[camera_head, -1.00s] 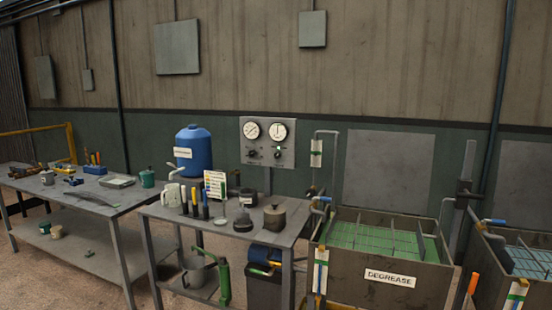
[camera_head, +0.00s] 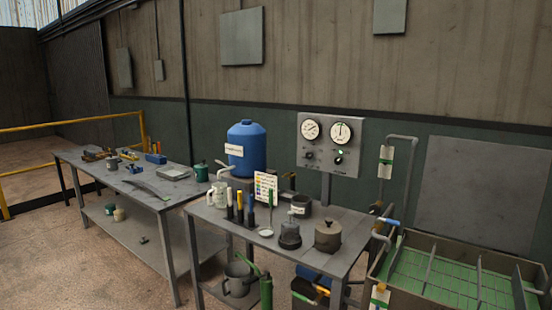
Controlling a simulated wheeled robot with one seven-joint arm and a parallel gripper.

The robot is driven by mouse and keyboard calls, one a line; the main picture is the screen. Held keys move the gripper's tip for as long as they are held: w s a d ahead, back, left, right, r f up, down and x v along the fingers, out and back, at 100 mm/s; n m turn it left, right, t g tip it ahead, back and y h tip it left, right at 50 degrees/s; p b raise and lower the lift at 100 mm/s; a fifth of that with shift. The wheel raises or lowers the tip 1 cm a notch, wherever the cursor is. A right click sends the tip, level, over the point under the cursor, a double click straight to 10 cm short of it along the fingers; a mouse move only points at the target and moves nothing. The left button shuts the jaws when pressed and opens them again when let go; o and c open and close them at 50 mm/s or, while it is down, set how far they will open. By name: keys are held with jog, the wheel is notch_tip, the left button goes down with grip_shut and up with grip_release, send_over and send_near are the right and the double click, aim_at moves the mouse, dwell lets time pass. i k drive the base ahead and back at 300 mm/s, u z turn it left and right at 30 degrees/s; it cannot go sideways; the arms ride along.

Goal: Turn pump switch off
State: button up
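A grey control panel (camera_head: 330,145) stands on a post behind the right-hand bench in the head view. It carries two round white gauges, a left one (camera_head: 311,129) and a right one (camera_head: 341,132). Below them sit two small dark knobs, a left one (camera_head: 309,155) and a right one (camera_head: 338,159). A small green light shows just above the right knob. The labels are too small to read, so I cannot tell which knob is the pump switch. My gripper is not in view.
The near bench (camera_head: 216,222) stands in front of the panel, with pots, bottles and a sign on it. A blue drum (camera_head: 246,147) is left of the panel. A green-floored tank (camera_head: 440,285) is at the right. Open floor (camera_head: 70,270) lies at the left front.

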aim_at(339, 160)
jog(key=u, duration=0.55)
jog(key=i, duration=1.5)
jog(key=u, duration=0.3)
